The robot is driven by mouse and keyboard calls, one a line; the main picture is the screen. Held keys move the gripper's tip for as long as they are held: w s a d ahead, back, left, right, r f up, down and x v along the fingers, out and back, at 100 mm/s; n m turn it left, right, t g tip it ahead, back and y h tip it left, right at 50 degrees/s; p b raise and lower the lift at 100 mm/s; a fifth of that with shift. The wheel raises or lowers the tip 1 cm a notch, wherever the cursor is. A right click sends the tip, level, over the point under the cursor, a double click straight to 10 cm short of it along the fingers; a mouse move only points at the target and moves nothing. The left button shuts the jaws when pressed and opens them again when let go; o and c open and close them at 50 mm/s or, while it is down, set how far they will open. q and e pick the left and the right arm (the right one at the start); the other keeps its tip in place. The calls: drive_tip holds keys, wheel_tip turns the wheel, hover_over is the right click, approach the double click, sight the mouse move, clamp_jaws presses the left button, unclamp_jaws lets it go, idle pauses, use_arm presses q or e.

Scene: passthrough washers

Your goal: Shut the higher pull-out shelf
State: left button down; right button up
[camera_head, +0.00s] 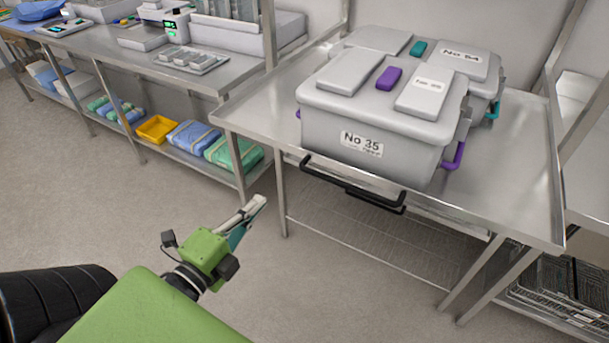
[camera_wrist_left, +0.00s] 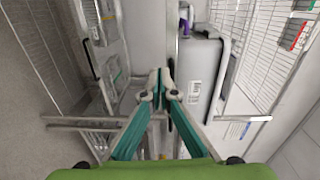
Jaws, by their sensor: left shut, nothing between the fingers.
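The higher pull-out shelf (camera_head: 505,205) is a steel tray on a metal rack, with a black bar handle (camera_head: 350,184) along its front edge. A second black handle (camera_head: 376,203) shows just below it, partly hidden. A grey lidded bin (camera_head: 330,118) labelled No 35 stands on the shelf near the front, with another grey bin behind it. My left gripper (camera_head: 260,203) is shut and empty, in front of the rack and left of the handles, apart from them. In the left wrist view its fingertips (camera_wrist_left: 160,92) meet. My right gripper is not in view.
A steel bench (camera_head: 225,75) with trays and devices stands left of the rack; its lower shelf holds a yellow tray (camera_head: 157,128) and wrapped packs. Wire baskets (camera_head: 560,290) sit at the right. The floor (camera_head: 110,215) in front is clear.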

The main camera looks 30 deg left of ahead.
use_arm(q)
drive_tip(key=r, duration=0.2)
drive_tip(key=p, duration=0.3)
approach(299, 153)
drive_tip(key=shift+m, duration=0.3)
drive_tip(key=w, duration=0.6)
drive_tip(key=shift+w+f, duration=0.1)
drive_tip(key=shift+w, duration=0.45)
drive_tip(key=shift+w, duration=0.1)
